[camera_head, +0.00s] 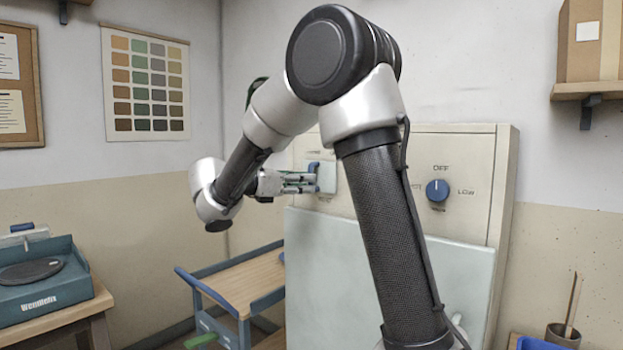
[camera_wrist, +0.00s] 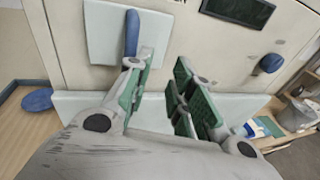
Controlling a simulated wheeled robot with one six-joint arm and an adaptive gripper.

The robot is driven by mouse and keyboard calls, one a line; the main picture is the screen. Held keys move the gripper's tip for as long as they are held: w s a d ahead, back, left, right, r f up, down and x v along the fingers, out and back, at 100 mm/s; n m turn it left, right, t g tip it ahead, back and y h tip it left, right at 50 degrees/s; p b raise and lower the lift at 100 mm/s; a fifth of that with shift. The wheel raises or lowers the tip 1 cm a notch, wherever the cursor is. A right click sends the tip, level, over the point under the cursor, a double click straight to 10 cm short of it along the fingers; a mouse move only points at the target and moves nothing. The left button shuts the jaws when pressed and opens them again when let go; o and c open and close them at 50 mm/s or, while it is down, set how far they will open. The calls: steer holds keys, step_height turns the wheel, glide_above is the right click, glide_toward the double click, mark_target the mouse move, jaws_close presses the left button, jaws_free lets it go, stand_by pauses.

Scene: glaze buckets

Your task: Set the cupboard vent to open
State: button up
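The pale cupboard (camera_head: 470,150) has a light plate (camera_head: 327,177) with an upright blue lever (camera_head: 314,167) on its front. The plate (camera_wrist: 104,40) and lever (camera_wrist: 132,30) also show at the upper left of the wrist view. A label under the plate is too small to read, so I cannot tell the lever's setting. My gripper (camera_head: 316,184) is at the plate, its fingers pointing toward it. In the wrist view my gripper (camera_wrist: 158,66) is open with nothing between its fingers. Its left fingertip is close to the lever's lower end; whether they touch is unclear.
A blue knob (camera_head: 437,190) with OFF and LOW marks is to the right on the cupboard. A dark panel (camera_wrist: 238,10) lies between plate and knob. A blue-framed trolley (camera_head: 240,285) stands at the left below my gripper. A pale front panel (camera_head: 325,270) lies below.

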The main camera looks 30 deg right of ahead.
steer(key=w+a+n+t+h, duration=0.1)
steer(key=w+a, duration=0.1)
steer(key=w, duration=0.2)
steer(key=shift+w+d+r, duration=0.1)
steer(key=shift+d, duration=1.1)
steer(key=shift+w+d+r, duration=0.1)
steer(key=shift+w+d, duration=0.05)
steer(key=shift+d, duration=1.05)
steer(key=shift+w+d+r, duration=0.1)
steer(key=shift+d, duration=1.1)
steer(key=shift+c, duration=0.2)
jaws_close()
